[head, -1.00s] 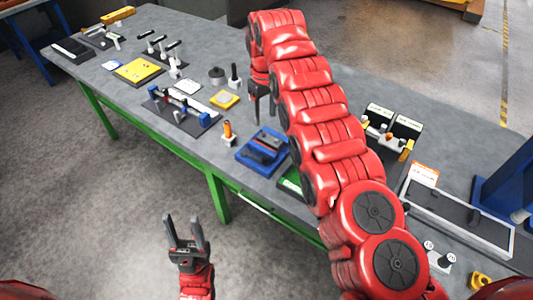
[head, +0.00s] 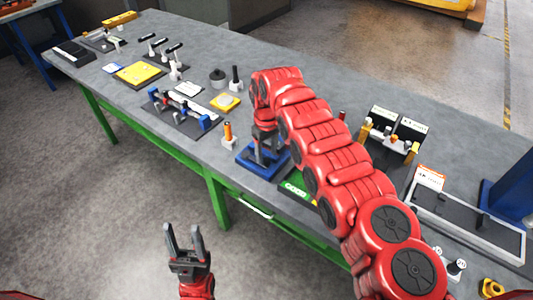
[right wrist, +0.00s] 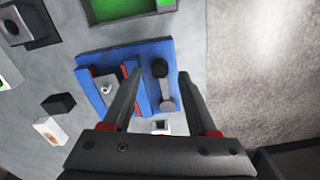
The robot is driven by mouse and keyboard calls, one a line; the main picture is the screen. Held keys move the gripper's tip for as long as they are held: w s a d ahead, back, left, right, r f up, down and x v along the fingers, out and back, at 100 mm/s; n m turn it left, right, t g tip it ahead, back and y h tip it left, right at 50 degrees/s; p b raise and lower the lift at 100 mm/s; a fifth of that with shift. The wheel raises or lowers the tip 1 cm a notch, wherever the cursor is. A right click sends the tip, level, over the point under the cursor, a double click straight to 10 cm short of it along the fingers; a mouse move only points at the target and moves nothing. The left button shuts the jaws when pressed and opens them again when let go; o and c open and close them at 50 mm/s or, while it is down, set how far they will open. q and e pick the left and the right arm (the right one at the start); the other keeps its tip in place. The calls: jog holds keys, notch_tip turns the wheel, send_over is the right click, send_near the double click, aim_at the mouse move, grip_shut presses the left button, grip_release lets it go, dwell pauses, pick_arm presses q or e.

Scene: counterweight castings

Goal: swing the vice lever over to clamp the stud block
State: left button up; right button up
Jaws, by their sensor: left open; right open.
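The vice is a blue fixture (head: 246,166) on the workbench, mostly hidden by my right arm in the head view. In the right wrist view its blue base (right wrist: 97,62) shows, with a grey stud block (right wrist: 107,87) between blue and red-edged jaws. A dark lever (right wrist: 161,86) with a round end lies along the base beside the jaws. My right gripper (right wrist: 158,74) is open, pointing down over the vice. In that view the lever appears between its fingers; I cannot tell whether they touch it. My left gripper (head: 182,238) is open and empty, in front of the bench.
A green tray (right wrist: 120,8) lies right beside the vice. An orange-topped peg (head: 227,131) and a blue-ended fixture (head: 188,108) stand to its left in the head view. A grey tray (head: 465,217) and two-panel stand (head: 397,128) are to the right.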

jog(key=shift+d+f, duration=0.1)
jog(key=shift+f, duration=0.9)
jog(key=shift+c, duration=0.3)
grip_shut()
dwell(0.5)
